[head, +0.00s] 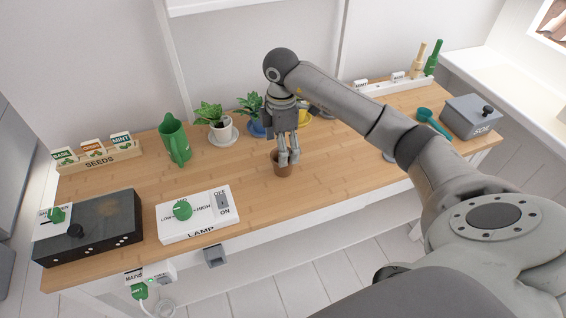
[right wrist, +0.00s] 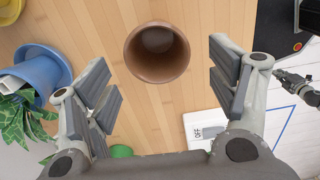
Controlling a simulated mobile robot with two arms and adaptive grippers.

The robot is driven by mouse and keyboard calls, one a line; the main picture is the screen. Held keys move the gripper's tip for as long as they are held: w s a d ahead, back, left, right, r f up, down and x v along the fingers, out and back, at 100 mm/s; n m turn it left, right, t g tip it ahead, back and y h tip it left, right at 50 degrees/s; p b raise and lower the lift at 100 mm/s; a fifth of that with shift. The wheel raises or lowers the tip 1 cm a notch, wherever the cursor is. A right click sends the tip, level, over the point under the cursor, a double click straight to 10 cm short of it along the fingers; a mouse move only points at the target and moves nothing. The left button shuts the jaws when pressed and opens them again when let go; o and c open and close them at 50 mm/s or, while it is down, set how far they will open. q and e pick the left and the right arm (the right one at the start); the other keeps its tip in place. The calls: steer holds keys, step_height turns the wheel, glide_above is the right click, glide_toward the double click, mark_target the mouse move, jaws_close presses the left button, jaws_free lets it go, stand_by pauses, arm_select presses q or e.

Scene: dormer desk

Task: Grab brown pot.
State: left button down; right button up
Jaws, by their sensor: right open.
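The brown pot (head: 282,168) stands upright on the wooden desk, near the middle of its front half. In the right wrist view the brown pot (right wrist: 157,55) shows its open mouth and looks empty. My right gripper (head: 289,160) points down at the pot, and its fingers cover part of the rim in the head view. In the right wrist view my right gripper (right wrist: 165,90) has its fingers wide apart, with bare desk between them and the pot ahead of the gap. A small jointed shape at that view's right edge looks like my left gripper (right wrist: 297,84); its jaws are unclear.
Potted plants (head: 216,120) on saucers stand behind the pot, and a green watering can (head: 175,140) stands left of them. A white lamp panel (head: 180,226) and a black box (head: 100,222) lie at the front left. The desk (head: 345,165) right of the pot is mostly clear.

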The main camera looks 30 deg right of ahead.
steer(key=f, duration=0.4)
steer(key=f+p, duration=0.1)
steer(key=f, duration=0.1)
steer(key=shift+w+d, duration=0.1)
steer(key=shift+d, duration=0.15)
steer(key=shift+r, duration=0.1)
steer(key=c, duration=1.1)
